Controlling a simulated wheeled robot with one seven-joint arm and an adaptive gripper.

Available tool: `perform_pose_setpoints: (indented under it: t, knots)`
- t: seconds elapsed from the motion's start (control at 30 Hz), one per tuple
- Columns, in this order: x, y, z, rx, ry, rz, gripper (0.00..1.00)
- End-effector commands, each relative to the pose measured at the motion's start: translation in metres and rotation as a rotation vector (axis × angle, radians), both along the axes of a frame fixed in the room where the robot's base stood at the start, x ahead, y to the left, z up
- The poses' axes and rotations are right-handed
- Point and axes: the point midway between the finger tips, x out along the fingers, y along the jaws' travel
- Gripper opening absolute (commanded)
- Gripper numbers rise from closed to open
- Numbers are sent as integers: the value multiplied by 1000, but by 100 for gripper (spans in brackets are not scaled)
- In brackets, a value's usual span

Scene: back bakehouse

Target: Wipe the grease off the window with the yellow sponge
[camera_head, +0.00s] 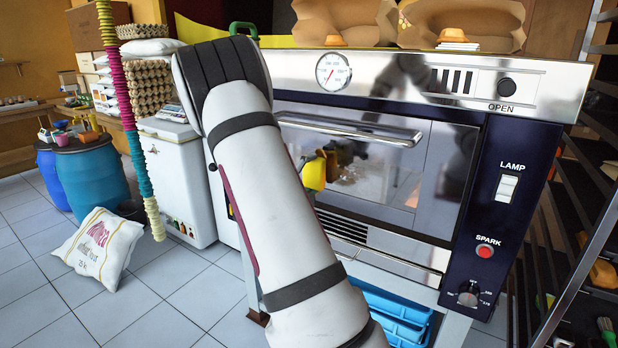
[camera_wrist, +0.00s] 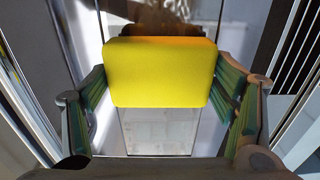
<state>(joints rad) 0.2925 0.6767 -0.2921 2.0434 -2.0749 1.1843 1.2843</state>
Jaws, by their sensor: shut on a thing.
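The yellow sponge (camera_wrist: 160,72) is a flat rounded block held between the green-padded fingers of my gripper (camera_wrist: 158,90) in the wrist view. In the head view the sponge (camera_head: 314,174) shows at the right edge of my arm, which hides most of my gripper. The sponge is in front of the left part of the oven window (camera_head: 400,180). I cannot tell whether it touches the glass. Brown grease (camera_head: 350,155) smears the glass just right of the sponge; brown smears (camera_wrist: 160,14) also show above it in the wrist view.
A handle bar (camera_head: 360,129) crosses the oven door above the window. The control panel (camera_head: 488,240) is to the right, beside a dark rack (camera_head: 590,180). Blue trays (camera_head: 395,308) sit below. A white chest (camera_head: 178,165), flour sack (camera_head: 103,245) and blue barrels (camera_head: 92,182) stand left.

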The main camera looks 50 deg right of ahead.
Motion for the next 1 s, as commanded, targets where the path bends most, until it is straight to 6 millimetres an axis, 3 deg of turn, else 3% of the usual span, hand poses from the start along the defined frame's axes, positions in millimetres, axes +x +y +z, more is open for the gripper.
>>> perform_pose_setpoints:
  t: [1.0]
  knots:
    - [1, -9, 0, 0, 0, -1, 56]
